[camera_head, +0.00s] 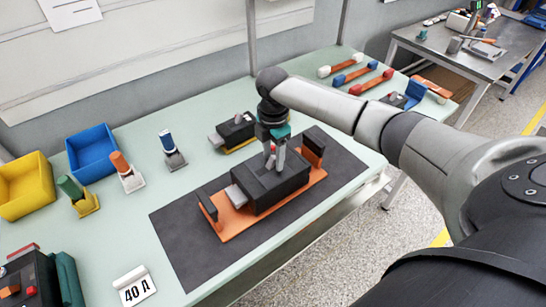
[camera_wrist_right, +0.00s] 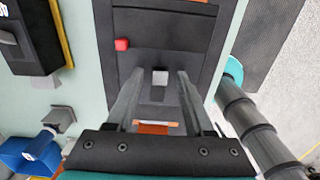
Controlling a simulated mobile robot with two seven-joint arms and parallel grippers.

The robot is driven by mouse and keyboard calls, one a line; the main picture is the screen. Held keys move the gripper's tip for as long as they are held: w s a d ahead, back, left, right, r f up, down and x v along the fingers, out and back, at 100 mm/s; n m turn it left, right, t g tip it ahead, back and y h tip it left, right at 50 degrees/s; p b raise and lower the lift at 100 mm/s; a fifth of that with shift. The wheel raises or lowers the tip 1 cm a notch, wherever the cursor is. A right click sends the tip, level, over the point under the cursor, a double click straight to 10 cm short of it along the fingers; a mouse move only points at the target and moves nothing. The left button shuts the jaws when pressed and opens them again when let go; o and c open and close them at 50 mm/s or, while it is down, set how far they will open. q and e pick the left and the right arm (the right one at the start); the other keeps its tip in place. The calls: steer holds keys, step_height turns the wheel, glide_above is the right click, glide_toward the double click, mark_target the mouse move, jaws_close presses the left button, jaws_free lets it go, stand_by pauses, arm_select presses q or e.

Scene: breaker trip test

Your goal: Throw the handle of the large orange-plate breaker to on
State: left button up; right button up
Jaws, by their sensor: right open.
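The large breaker (camera_head: 285,188) is a black housing on an orange plate (camera_head: 238,225), lying on a dark mat. My right gripper (camera_head: 274,166) points down at the top of the housing, its fingers apart. In the right wrist view, a small light-grey block (camera_wrist_right: 160,77), seemingly the handle, shows between the fingertips of my right gripper (camera_wrist_right: 159,75). I cannot tell whether the fingers touch it. A red button (camera_wrist_right: 122,44) is on the housing beside it. The gripper partly hides the handle in the head view. My left gripper is out of view.
A smaller breaker on a yellow plate (camera_head: 235,130) stands behind. Yellow (camera_head: 22,190) and blue (camera_head: 90,150) bins and several coloured-handled tools stand at left. A "40 A" card (camera_head: 135,287) is at the front. Coloured bars (camera_head: 355,75) lie at the back right.

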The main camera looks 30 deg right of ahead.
steer(key=shift+f, duration=0.25)
jaws_close()
stand_by(0.3)
